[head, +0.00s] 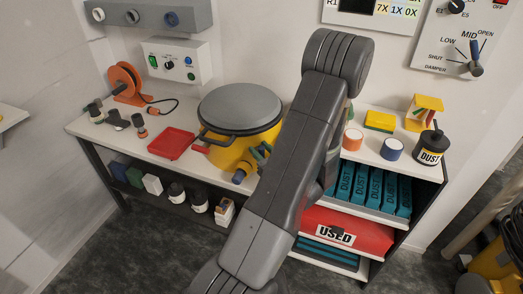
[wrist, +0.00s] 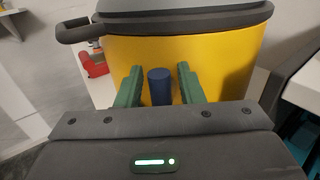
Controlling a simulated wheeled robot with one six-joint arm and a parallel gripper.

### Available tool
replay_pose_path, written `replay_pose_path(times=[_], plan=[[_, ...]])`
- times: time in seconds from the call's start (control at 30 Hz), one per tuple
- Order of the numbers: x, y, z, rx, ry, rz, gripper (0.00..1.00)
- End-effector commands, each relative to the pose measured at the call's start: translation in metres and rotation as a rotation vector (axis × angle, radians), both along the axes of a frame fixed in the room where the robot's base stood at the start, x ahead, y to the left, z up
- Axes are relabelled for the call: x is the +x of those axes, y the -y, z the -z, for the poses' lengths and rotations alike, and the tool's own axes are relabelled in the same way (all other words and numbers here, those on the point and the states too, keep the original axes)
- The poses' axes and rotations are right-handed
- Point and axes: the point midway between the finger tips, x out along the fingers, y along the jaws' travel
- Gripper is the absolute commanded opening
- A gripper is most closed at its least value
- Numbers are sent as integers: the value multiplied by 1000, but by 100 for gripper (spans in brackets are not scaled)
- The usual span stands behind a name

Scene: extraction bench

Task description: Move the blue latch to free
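The blue latch (wrist: 160,86) is a short upright-looking blue cylinder in front of the yellow drum (wrist: 222,66) in the wrist view. In the head view a blue end (head: 239,177) shows low at the front of the yellow drum (head: 226,155), left of my arm. My gripper (wrist: 158,74) has two green fingers, open, one on each side of the latch with a gap at both sides. In the head view the green fingers (head: 261,153) show beside my arm; the arm hides part of the drum. The drum has a grey lid (head: 238,106).
A red tray (head: 171,143) lies left of the drum on the white bench. An orange reel (head: 125,82) stands farther left. Right of my arm are a shelf with teal DUST boxes (head: 375,187), a red USED bag (head: 340,232) and a black DUST bottle (head: 429,147).

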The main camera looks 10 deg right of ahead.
Motion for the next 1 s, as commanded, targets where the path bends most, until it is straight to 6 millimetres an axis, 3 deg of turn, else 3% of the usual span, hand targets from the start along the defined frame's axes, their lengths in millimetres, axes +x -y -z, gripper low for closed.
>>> replay_pose_path(times=[0.03, 0.17, 0.57, 1.0], plan=[[0, 0, 0, 0, 0, 0, 23], [0, 0, 0, 0, 0, 0, 0], [-1, -2, 3, -63, 14, 0, 0], [-3, -11, 9, -410, 83, -1, 0]])
